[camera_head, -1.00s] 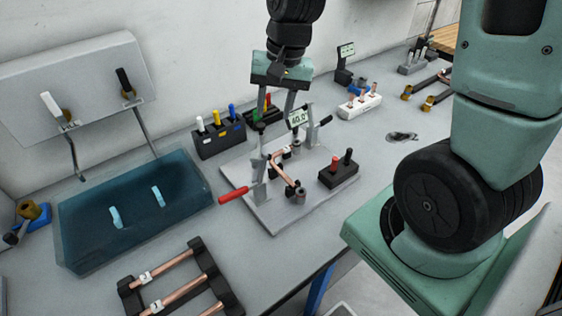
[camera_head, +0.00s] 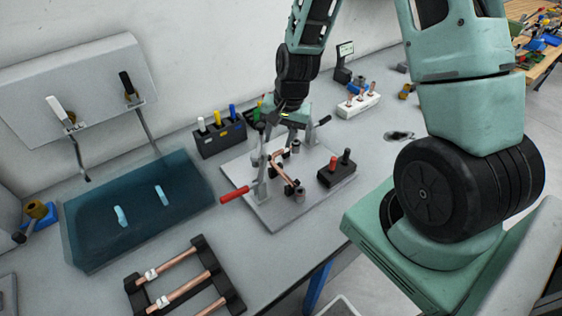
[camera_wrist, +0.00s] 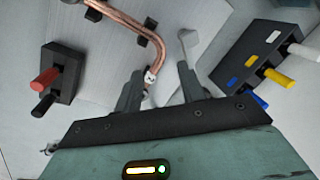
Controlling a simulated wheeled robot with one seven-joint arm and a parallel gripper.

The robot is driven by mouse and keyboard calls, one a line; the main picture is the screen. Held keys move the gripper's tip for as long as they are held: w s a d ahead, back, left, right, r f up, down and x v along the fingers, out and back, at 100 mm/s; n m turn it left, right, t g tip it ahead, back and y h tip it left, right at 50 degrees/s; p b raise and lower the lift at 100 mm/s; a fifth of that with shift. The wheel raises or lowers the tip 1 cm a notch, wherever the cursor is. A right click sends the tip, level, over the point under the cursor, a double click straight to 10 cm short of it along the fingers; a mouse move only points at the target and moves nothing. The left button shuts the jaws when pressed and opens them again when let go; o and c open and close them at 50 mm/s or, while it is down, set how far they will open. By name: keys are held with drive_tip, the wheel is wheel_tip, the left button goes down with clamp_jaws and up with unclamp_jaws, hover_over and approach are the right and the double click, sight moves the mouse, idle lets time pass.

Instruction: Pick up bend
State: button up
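The bend, a copper tube with a curved corner (camera_head: 280,170), lies on the grey bending jig plate (camera_head: 235,165). In the wrist view the copper bend (camera_wrist: 155,40) runs from the top edge, curves, and comes down between my fingers, with a small white label near that end. My gripper (camera_wrist: 158,82) is open, with one finger on each side of the tube and visible gaps. In the head view my gripper (camera_head: 282,132) is low over the back of the jig; its fingertips are hard to make out there.
A black block with red and black knobs (camera_head: 337,172) stands right of the bend. A red-handled lever (camera_head: 235,194) is at the left. A black holder with coloured pens (camera_head: 218,138) stands behind left. A rack of copper tubes (camera_head: 180,290) is in front.

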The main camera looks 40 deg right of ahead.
sight(275, 155)
drive_tip(key=shift+w+a+f+p, duration=0.15)
drive_tip(key=shift+f+p, duration=0.35)
drive_tip(key=shift+f, duration=0.55)
drive_tip(key=shift+a+f+p, duration=0.1)
drive_tip(key=shift+f+p, duration=0.4)
drive_tip(key=shift+f, duration=0.55)
drive_tip(key=shift+w+f, duration=0.1)
drive_tip(key=shift+f, duration=0.6)
clamp_jaws()
